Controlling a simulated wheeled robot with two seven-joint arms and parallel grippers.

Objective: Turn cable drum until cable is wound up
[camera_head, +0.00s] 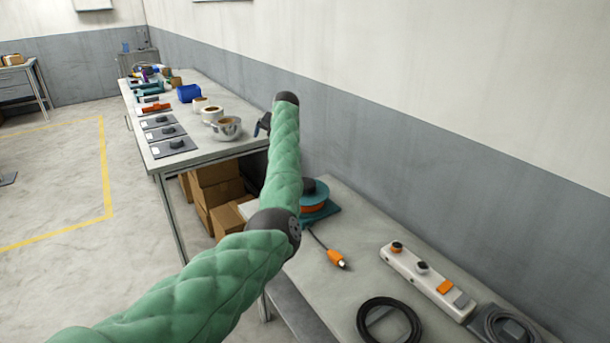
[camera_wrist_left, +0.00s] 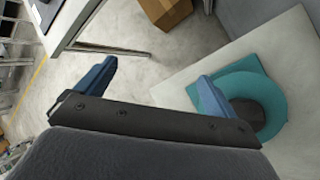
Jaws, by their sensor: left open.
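The cable drum (camera_head: 318,200) is teal with a dark hub and an orange band. It sits on a teal base on the near table, partly hidden behind my left arm. A dark cable runs from it to an orange plug (camera_head: 336,258) lying on the table. In the left wrist view the drum (camera_wrist_left: 272,90) is at the right, with its dark hub facing up. My left gripper (camera_head: 263,124) is above and beyond the drum. In the wrist view its blue fingers (camera_wrist_left: 160,75) are wide apart with nothing between them. The right finger overlaps the drum's edge; contact cannot be told.
On the near table (camera_head: 350,290) are a white control strip (camera_head: 428,280), a black cable coil (camera_head: 390,322) and a grey coil (camera_head: 508,326). A far bench (camera_head: 235,150) holds cups and tools. Cardboard boxes (camera_head: 215,185) stand beneath it. A wall bounds the right side.

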